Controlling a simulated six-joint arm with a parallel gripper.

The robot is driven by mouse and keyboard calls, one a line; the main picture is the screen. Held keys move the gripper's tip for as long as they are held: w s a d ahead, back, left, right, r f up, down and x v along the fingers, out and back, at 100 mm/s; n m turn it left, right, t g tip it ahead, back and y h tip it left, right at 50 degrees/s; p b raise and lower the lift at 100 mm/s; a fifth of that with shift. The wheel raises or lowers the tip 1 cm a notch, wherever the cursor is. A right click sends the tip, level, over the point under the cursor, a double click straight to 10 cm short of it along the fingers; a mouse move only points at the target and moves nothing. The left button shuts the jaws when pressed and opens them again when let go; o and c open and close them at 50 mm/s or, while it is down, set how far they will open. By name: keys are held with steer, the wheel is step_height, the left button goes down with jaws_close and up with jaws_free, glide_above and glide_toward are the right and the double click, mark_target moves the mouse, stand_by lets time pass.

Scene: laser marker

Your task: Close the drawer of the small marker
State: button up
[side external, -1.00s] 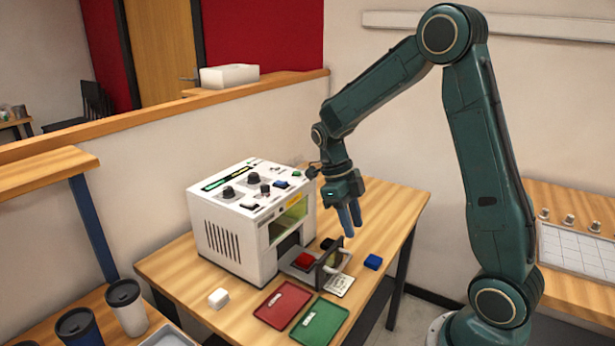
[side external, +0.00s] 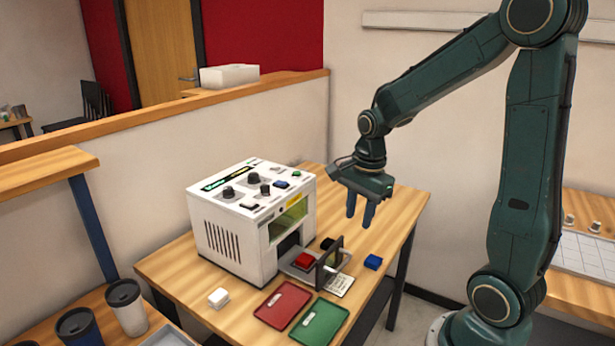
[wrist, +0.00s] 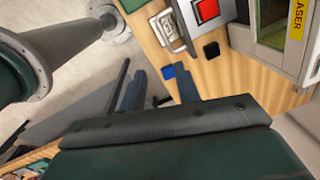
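The small marker (side external: 235,232) is a white box with knobs and buttons on top, standing on the wooden table. Its drawer (side external: 292,270) is pulled out at the front, with a red block (side external: 304,260) lying in it. A dark upright front plate with a handle (side external: 329,266) stands at the drawer's outer end. In the wrist view the drawer with the red block (wrist: 207,9) shows at the top. My gripper (side external: 360,222) hangs above the table, right of the drawer and higher than it. Its two blue fingers are apart, with nothing between them.
A blue block (side external: 373,261) and a black block (side external: 327,243) lie near the drawer. A red tray (side external: 283,304) and a green tray (side external: 319,323) lie in front. A white block (side external: 218,297) sits at the left. The table's right end is clear.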

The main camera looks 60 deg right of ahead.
mark_target(344, 262)
steer(key=n, duration=0.1)
steer(key=n+t, duration=0.1)
steer(key=n, duration=0.1)
steer(key=shift+s+a+r, duration=0.1)
steer(key=shift+a+r, duration=0.1)
steer(key=shift+r, duration=0.15)
steer(key=shift+f, duration=0.15)
steer(key=shift+w+f, duration=0.4)
steer(key=shift+f, duration=1.8)
steer(key=shift+w+f, duration=0.4)
steer(key=shift+f, duration=1.85)
steer(key=shift+w+f, duration=0.4)
steer(key=shift+f, duration=1.8)
jaws_close()
